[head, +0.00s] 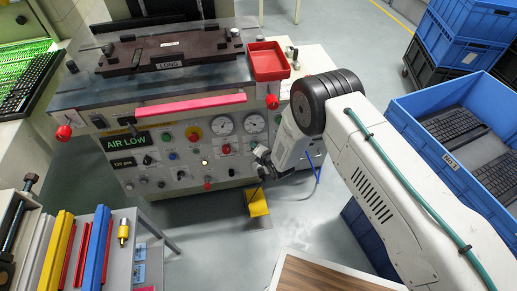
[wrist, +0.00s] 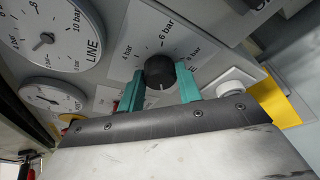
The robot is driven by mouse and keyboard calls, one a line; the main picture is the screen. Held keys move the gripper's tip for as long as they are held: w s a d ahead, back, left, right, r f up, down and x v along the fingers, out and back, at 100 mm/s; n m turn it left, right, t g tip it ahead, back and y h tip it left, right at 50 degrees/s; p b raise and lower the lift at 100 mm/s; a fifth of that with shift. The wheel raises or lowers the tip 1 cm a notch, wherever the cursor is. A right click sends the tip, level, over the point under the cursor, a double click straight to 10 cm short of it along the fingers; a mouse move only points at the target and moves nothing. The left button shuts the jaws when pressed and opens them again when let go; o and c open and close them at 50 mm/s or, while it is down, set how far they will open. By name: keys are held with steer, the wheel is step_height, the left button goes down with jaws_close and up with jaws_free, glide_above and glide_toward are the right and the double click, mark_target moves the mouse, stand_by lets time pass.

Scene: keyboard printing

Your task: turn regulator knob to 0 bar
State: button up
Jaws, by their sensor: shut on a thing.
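The regulator knob (wrist: 160,70) is a round black knob on a white scale plate (wrist: 148,30) in the wrist view. Labels for 4, 6 and 8 bar show around it; no 0 bar mark is visible. A light mark shows on the knob's lower side, toward my gripper. My gripper (wrist: 161,90) has its teal fingers on both sides of the knob and is shut on it. In the head view my gripper (head: 262,162) is at the right part of the machine's front panel, and the knob cannot be made out there.
A LINE gauge (wrist: 45,38) and a second gauge (wrist: 50,98) sit left of the knob. The panel display (head: 127,140) reads AIR LOW. A yellow pedal (head: 258,207) stands below my gripper. A blue crate of keyboards (head: 405,100) is at the right.

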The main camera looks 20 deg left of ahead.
steer(key=shift+d+n+h, duration=0.1)
steer(key=shift+n+h, duration=0.2)
steer(key=shift+n, duration=0.3)
steer(key=o, duration=1)
steer(key=shift+v, duration=3.85)
steer(key=shift+r, duration=0.1)
